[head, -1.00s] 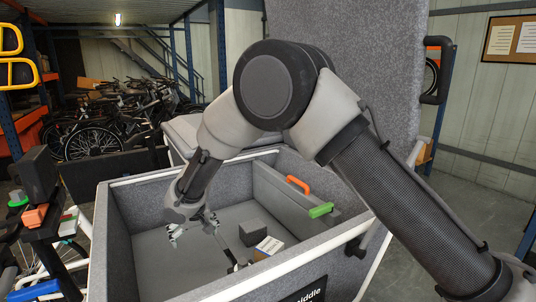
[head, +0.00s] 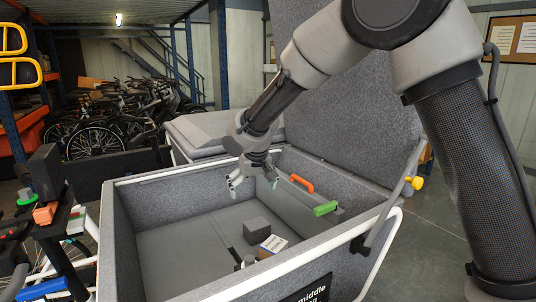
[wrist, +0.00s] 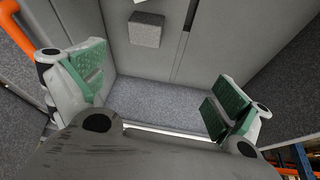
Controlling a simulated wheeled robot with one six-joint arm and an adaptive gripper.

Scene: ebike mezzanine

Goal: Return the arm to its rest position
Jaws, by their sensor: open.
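My gripper (head: 252,180) hangs from my raised arm above the far part of the grey felt-lined cargo box (head: 122,232). Its fingers are spread apart with nothing between them. In the wrist view my gripper (wrist: 160,98) shows its two green-padded fingers wide apart over the box's inside. A dark grey block (head: 257,231) lies on the box floor, apart from my gripper; it also shows in the wrist view (wrist: 146,30).
Orange (head: 301,183) and green (head: 325,208) handles sit along the box's right inner wall. The box's tall lid (head: 370,110) stands open behind. Bicycles (head: 125,125) are parked at the back left. A handlebar with clamped parts (head: 45,214) is at the left edge. Floor at right is clear.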

